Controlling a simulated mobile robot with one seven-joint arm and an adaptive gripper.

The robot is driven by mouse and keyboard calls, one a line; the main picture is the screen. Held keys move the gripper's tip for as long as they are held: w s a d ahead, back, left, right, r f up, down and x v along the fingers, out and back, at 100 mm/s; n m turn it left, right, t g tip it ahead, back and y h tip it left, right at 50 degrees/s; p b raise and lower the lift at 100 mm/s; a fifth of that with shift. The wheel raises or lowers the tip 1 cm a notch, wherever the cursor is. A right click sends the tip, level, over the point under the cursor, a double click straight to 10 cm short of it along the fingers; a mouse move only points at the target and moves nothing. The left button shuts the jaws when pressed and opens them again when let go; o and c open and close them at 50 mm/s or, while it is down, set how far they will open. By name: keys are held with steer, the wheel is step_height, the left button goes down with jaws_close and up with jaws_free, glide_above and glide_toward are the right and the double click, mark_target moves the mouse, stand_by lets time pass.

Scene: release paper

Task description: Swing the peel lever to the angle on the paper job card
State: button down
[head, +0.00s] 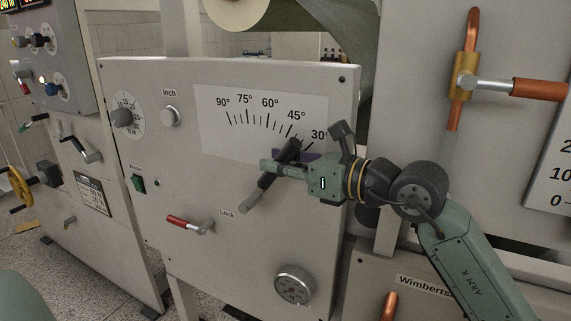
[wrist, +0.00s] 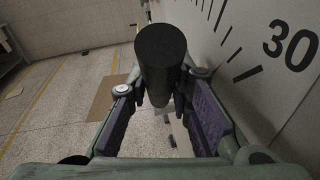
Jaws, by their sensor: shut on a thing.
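The peel lever has a black grip (head: 289,148) and runs up to the right across the panel from a grey lower end. Its upper end lies by the lower right part of the printed angle scale (head: 215,100), near the 45° and 30° marks; the exact reading is partly hidden. My gripper (head: 279,164) is shut on the lever from the right. In the wrist view, the round black grip (wrist: 162,60) stands between the purple-padded fingers (wrist: 160,98), with the 30 mark to its right. The job card is not seen in either view.
A red-handled lever (head: 184,222) sits at the lower left by the Lock label. A round dial (head: 294,285) is below, and the Inch knob (head: 170,116) is upper left.

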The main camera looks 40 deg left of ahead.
steer(key=shift+s+a+r+h+p, duration=0.15)
steer(key=shift+a+r+h+p, duration=0.05)
steer(key=shift+a+r+h, duration=0.25)
steer(key=shift+s+a+r+h+p, duration=0.2)
steer(key=shift+a+h, duration=0.15)
steer(key=shift+a, duration=0.2)
steer(key=c, duration=1.4)
jaws_free()
steer(key=shift+c, duration=0.2)
steer(key=shift+w, duration=0.1)
steer(key=s+v, duration=0.1)
steer(key=v, duration=1.1)
steer(key=shift+w, duration=0.35)
